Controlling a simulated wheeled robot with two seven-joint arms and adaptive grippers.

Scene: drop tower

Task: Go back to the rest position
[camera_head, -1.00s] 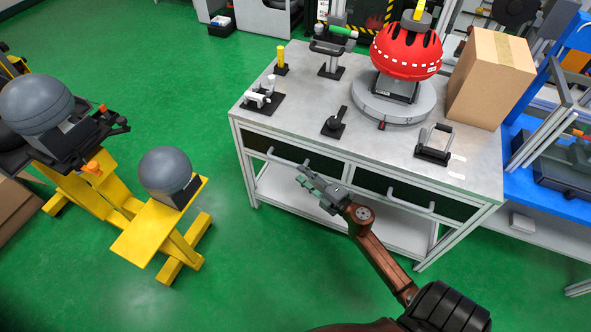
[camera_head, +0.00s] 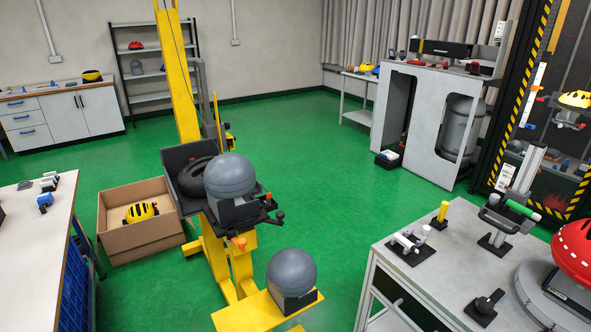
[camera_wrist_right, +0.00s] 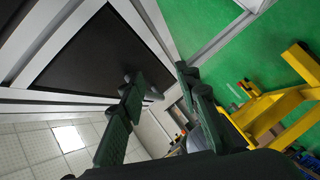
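My right gripper (camera_wrist_right: 159,80) shows only in the right wrist view. Its two dark green fingers stand apart with nothing between them, so it is open and empty. It is close to the workbench (camera_wrist_right: 95,50), whose dark drawer front and pale metal frame fill the upper left of that view. The yellow stand (camera_wrist_right: 268,108) is beyond the fingers, to the right. Neither arm shows in the head view, and my left gripper is in no view.
The workbench (camera_head: 440,268) stands at the lower right of the head view, with a red helmet (camera_head: 574,250) at its edge. The yellow stand (camera_head: 252,312) carries grey headforms (camera_head: 291,270). A cardboard box (camera_head: 150,234) holds a yellow helmet. Green floor (camera_head: 325,180) is clear behind.

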